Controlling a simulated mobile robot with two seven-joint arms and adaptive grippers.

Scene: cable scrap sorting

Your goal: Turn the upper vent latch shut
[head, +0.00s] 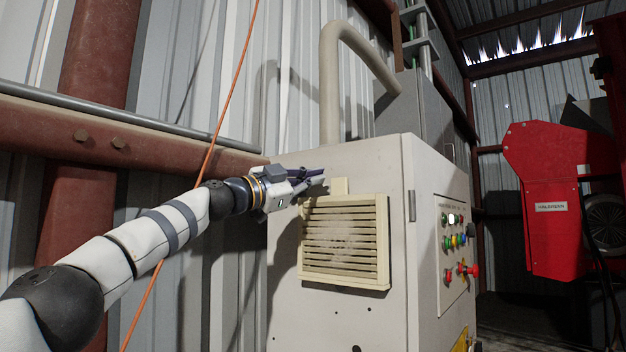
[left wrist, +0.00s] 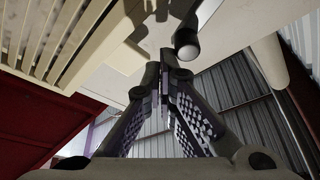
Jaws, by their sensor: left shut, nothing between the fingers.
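The beige louvred vent cover (head: 343,245) is on the side of the grey-white cabinet. The upper vent latch (head: 339,186) is a small beige tab at the vent's top edge and looks upright. My left gripper (head: 320,176) is shut and empty, its fingertips just left of the latch; I cannot tell whether they touch it. In the left wrist view, the fingers of my left gripper (left wrist: 164,62) meet in the middle, and the vent slats (left wrist: 45,35) fill the upper left. The latch is hard to make out there. My right gripper is not in view.
The cabinet (head: 385,160) has a control panel (head: 456,240) with coloured buttons on its right face. A thick beige pipe (head: 330,85) rises behind it. An orange cable (head: 222,110) runs past my left arm. A red machine (head: 548,200) stands at the right.

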